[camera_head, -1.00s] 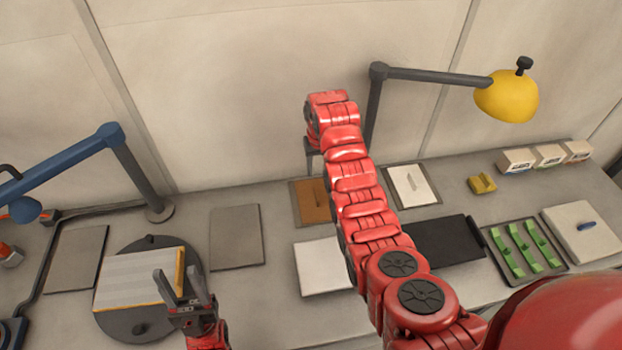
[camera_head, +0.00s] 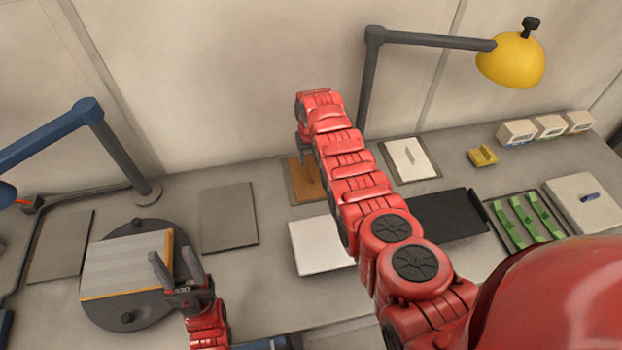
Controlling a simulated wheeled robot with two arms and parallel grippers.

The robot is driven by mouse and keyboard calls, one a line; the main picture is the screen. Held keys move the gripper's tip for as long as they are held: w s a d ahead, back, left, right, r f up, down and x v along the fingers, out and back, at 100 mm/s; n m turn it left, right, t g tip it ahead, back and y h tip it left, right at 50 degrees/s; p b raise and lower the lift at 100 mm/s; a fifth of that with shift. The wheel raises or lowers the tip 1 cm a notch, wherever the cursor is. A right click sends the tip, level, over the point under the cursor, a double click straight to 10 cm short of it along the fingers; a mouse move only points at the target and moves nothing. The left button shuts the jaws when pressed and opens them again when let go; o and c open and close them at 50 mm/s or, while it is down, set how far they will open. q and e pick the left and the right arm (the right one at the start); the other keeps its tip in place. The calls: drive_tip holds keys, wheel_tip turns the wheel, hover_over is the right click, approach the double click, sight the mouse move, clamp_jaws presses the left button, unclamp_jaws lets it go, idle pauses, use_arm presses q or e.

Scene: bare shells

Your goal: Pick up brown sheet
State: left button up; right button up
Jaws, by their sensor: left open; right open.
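My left gripper (camera_head: 175,268) is open and empty, at the right edge of the light board on the dark round turntable.
The turntable (camera_head: 128,318) carries a light board (camera_head: 125,265). A grey mat (camera_head: 229,218), white sheet (camera_head: 320,245), black tray (camera_head: 448,215) and green-piece tray (camera_head: 510,228) lie around. A yellow lamp (camera_head: 510,60) and blue lamp arm (camera_head: 45,135) stand over the table.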

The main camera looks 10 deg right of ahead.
sight(311, 170)
drive_tip(key=shift+f, duration=0.45)
drive_tip(key=f+b, duration=0.4)
drive_tip(key=shift+w+d+f+b, duration=0.2)
drive_tip(key=shift+f+b, duration=0.05)
drive_tip(key=shift+b, duration=0.1)
drive_tip(key=shift+r, duration=0.15)
clamp_jaws()
